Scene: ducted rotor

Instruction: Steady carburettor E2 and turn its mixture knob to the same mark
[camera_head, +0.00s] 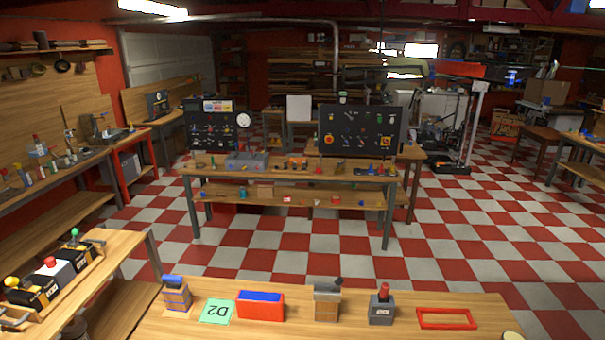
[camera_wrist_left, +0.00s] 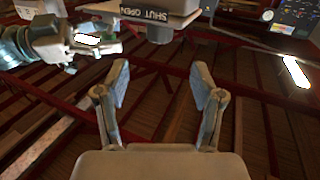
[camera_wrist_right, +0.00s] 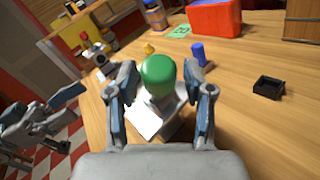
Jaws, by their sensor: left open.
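Carburettor E2 is not clearly identifiable by a label in any view. In the right wrist view a round green knob (camera_wrist_right: 158,75) tops a pale grey block (camera_wrist_right: 158,115) on a wooden table. My right gripper (camera_wrist_right: 162,85) is open, its fingers either side of the knob with gaps showing. In the left wrist view my left gripper (camera_wrist_left: 160,85) is open and empty, tilted up toward the rafters. Beyond its fingertips is a grey body (camera_wrist_left: 180,8) with a dark label reading SHUT and OPEN. My left gripper also shows in the right wrist view (camera_wrist_right: 45,110). Neither gripper shows in the head view.
A side bench holds blocks with coloured knobs (camera_head: 50,262). A small black tray (camera_wrist_right: 268,87) lies right of the green knob.

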